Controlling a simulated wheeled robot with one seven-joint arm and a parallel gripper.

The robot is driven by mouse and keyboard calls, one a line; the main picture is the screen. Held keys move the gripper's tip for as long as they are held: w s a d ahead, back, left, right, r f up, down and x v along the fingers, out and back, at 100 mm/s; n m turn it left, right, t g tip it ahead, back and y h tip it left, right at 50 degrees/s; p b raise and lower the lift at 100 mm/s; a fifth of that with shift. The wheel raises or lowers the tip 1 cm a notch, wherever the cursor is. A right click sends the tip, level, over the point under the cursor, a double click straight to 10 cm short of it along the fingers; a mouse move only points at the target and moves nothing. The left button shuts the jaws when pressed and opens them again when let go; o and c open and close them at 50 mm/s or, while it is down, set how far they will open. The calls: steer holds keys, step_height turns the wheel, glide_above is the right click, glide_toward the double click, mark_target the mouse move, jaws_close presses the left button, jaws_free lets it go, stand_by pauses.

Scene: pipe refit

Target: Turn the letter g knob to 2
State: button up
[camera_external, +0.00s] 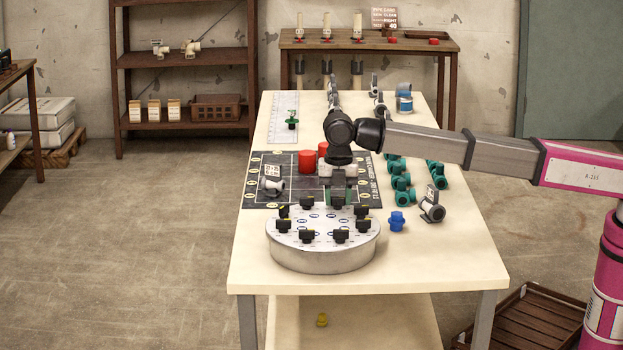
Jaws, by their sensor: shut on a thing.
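A round grey panel (322,255) stands near the front of the white table. It carries a ring of several black knobs, with small blue-ringed marks inside the ring. The letters and numbers are too small to read, so I cannot tell which knob is g or what any is set to. My gripper (338,200) points down over the far side of the panel, its fingers around a black knob there (337,203). The gripper is shut on this knob, which the fingers partly hide. Nearer knobs (307,236) stand free of the gripper.
A dark printed mat (262,200) lies behind the panel with red cylinders (307,160) on it. Green fittings (403,196), a blue fitting (396,221) and a grey fitting with a tag (432,205) stand to the right. The table's front is clear.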

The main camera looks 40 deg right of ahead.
steer(key=shift+m, duration=0.3)
steer(key=m, duration=0.5)
steer(key=shift+m, duration=0.3)
steer(key=m, duration=1.1)
steer(key=shift+m, duration=0.3)
steer(key=m, duration=0.6)
steer(key=o, duration=0.9)
